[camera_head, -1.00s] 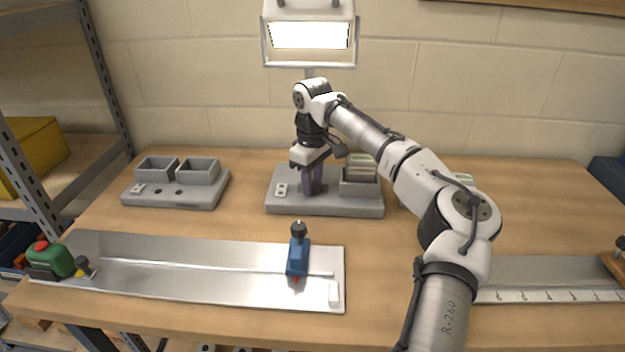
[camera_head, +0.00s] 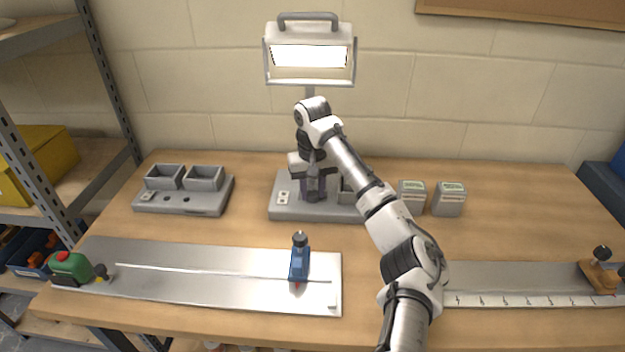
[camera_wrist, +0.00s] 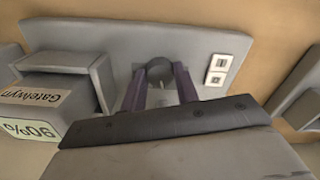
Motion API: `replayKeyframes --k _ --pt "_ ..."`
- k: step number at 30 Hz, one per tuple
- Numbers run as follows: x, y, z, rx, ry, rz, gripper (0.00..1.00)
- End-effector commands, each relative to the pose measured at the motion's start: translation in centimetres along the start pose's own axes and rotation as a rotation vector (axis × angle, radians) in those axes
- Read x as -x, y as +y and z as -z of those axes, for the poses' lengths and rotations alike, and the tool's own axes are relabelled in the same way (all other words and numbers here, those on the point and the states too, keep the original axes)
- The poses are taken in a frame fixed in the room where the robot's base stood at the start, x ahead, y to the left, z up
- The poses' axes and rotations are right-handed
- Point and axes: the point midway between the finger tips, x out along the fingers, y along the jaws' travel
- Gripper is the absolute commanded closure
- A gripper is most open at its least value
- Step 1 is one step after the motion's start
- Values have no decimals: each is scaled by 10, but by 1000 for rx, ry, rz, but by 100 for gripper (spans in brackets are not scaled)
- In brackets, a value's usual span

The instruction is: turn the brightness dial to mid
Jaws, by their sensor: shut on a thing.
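The dial (camera_wrist: 160,72) is a dark round knob on the grey base unit (camera_wrist: 200,38) in the wrist view. My gripper (camera_wrist: 161,88) has its two purple fingers on either side of the dial, shut on it. In the head view my gripper (camera_head: 314,190) points down at the same base unit (camera_head: 300,212), and its fingers cover most of the dial. The lamp (camera_head: 310,55) on a post behind the base is lit. No dial markings can be read, so its setting cannot be told.
A white switch plate (camera_head: 283,198) is left of the dial. A grey bin with a labelled pack (camera_wrist: 30,98) is beside it. A second grey unit (camera_head: 185,207) stands left, two packs (camera_head: 448,199) right.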

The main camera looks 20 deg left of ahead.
Motion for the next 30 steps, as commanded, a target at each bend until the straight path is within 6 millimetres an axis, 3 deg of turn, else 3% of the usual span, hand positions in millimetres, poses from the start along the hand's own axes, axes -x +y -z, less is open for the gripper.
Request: replayKeyframes --k 12,30 --pt "2 0 0 -248 -2 1 93" --pt "0 0 0 -309 1 -1 93"
